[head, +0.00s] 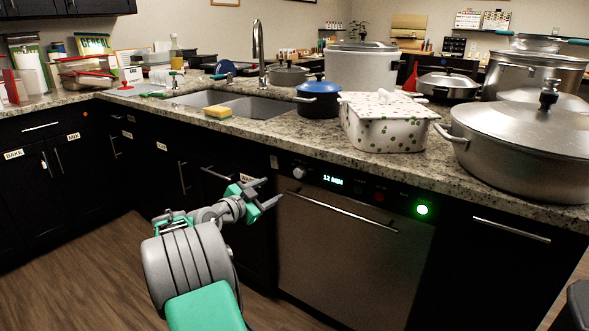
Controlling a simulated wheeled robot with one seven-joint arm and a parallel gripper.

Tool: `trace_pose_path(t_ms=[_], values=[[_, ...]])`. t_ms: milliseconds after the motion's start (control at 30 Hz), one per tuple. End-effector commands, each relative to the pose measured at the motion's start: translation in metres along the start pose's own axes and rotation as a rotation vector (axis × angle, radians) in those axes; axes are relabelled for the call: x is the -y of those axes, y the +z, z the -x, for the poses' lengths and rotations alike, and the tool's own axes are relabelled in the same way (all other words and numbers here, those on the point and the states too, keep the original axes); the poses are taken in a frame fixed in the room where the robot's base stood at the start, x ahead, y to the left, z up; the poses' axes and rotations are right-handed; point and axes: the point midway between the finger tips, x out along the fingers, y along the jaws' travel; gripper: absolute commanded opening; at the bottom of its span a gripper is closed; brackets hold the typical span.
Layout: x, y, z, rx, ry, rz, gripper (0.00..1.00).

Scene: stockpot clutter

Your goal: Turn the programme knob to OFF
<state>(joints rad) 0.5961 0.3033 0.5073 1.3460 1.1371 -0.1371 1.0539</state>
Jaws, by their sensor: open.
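The programme knob (298,172) is a small round light-coloured knob at the left end of the black control panel on the dishwasher (345,250). Its pointer is too small to read. A display (333,180) to its right reads what looks like "12 MIN", and a green light (422,210) glows at the right of the panel. My gripper (271,191) is open and empty. In the picture it is just left of and below the knob, with a visible gap between them.
The granite counter edge (240,146) overhangs the panel. The dishwasher's handle bar (342,212) sticks out below. A spotted white dish (385,125), a blue pot (319,100) and a large lidded pot (530,140) stand on the counter above. The wooden floor (90,250) at left is clear.

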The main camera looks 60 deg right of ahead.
Motion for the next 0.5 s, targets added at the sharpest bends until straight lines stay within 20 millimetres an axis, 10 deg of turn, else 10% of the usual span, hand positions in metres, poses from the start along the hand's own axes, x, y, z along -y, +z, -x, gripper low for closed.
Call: trace_pose_path(t_ms=[500], values=[[-0.009,-0.036,-0.087,-0.141,0.003,-0.069,0.55]])
